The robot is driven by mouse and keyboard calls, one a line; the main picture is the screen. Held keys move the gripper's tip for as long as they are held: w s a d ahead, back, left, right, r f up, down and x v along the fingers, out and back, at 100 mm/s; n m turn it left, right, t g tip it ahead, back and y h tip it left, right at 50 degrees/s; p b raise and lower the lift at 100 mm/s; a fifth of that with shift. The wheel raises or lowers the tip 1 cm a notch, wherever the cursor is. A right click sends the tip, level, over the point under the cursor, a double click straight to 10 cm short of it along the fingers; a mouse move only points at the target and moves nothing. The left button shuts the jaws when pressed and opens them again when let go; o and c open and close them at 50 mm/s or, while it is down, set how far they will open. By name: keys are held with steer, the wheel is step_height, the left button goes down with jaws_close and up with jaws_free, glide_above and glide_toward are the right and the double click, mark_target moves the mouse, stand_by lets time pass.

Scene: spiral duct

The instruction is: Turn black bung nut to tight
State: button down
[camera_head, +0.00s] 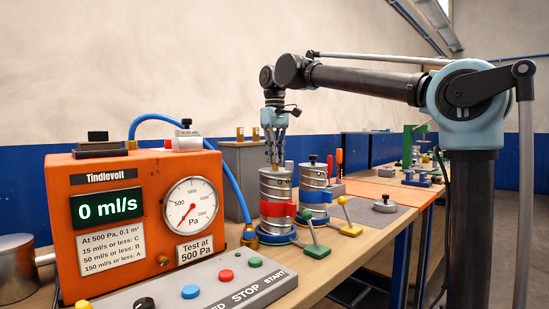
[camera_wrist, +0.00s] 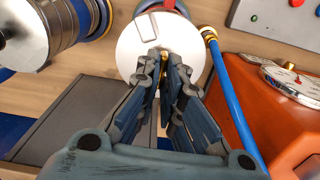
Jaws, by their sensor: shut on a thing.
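My gripper (camera_head: 275,150) points down over the top of a ribbed silver duct (camera_head: 276,186) with a red band. In the wrist view its fingers (camera_wrist: 163,62) are closed around a small brass-coloured part above the duct's pale round end disc (camera_wrist: 130,48). The fingers hide most of that part, and I see no black nut between them. A second silver duct (camera_head: 313,180) with a blue band stands just behind and right. A black knob (camera_head: 313,158) tops it.
An orange tester (camera_head: 110,180) stands left, reading 0 ml/s. Its blue hose (camera_head: 230,170) runs to a brass fitting (camera_head: 249,236) beside the duct. Green (camera_head: 315,251) and yellow (camera_head: 350,230) handled levers stand right. A grey disc with a black knob (camera_head: 384,204) lies on a mat.

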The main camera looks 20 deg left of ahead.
steer(key=m, duration=0.5)
steer(key=shift+w+d, duration=0.1)
stand_by(0.4)
steer(key=c, duration=1.7)
jaws_free()
steer(key=shift+r, duration=0.1)
steer(key=shift+r, duration=3.85)
steer(key=shift+w, duration=0.1)
